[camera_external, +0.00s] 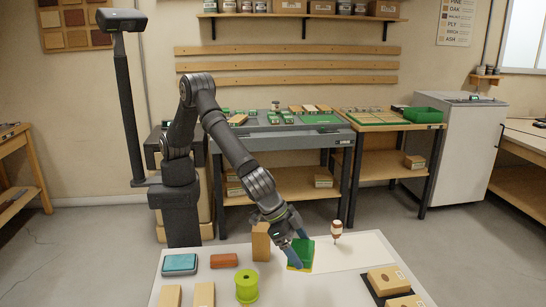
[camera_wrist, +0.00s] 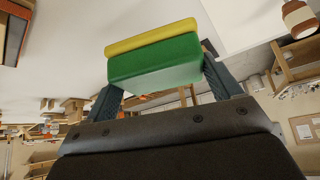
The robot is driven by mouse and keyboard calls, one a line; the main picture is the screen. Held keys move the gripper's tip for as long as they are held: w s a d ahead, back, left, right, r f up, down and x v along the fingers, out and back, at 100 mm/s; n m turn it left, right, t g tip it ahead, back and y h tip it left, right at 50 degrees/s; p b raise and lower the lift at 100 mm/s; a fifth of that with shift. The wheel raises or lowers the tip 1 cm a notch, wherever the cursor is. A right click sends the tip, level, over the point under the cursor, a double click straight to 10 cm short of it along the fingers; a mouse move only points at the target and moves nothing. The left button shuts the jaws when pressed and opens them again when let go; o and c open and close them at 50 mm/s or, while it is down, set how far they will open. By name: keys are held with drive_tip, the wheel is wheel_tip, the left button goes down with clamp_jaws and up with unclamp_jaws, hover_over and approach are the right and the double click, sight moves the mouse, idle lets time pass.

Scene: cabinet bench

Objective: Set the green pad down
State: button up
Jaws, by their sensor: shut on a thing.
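The green pad (camera_external: 301,254), a green block with a yellow layer, is between the fingers of my gripper (camera_external: 293,246) over the white table. It also shows in the wrist view (camera_wrist: 155,62), with a dark blue finger on each side. My gripper is shut on it. The pad looks tilted in the external view. I cannot tell whether its lower edge touches the table top.
An upright wooden block (camera_external: 261,241) stands just left of the pad, and a bottle (camera_external: 337,230) stands to its right. A teal pad (camera_external: 180,264), a reddish block (camera_external: 224,261) and a lime spool (camera_external: 246,286) are at left. Wooden blocks (camera_external: 388,280) sit at right. The front middle is clear.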

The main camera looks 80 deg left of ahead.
drive_tip(key=shift+s+d+f, duration=0.1)
drive_tip(key=shift+s+d, duration=0.2)
drive_tip(key=shift+s, duration=0.25)
drive_tip(key=shift+s+d, duration=0.3)
drive_tip(key=shift+s, duration=0.2)
drive_tip(key=w+f, duration=0.2)
drive_tip(key=w, duration=0.1)
drive_tip(key=w+a+f, duration=0.1)
drive_tip(key=w+f, duration=0.1)
drive_tip(key=w, duration=0.2)
drive_tip(key=w+f, duration=0.2)
drive_tip(key=w, duration=0.2)
drive_tip(key=shift+a+f, duration=0.25)
drive_tip(key=shift+f, duration=2.2)
drive_tip(key=o, duration=0.6)
drive_tip(key=shift+f, duration=0.15)
drive_tip(key=o, duration=0.3)
drive_tip(key=shift+o, duration=0.2)
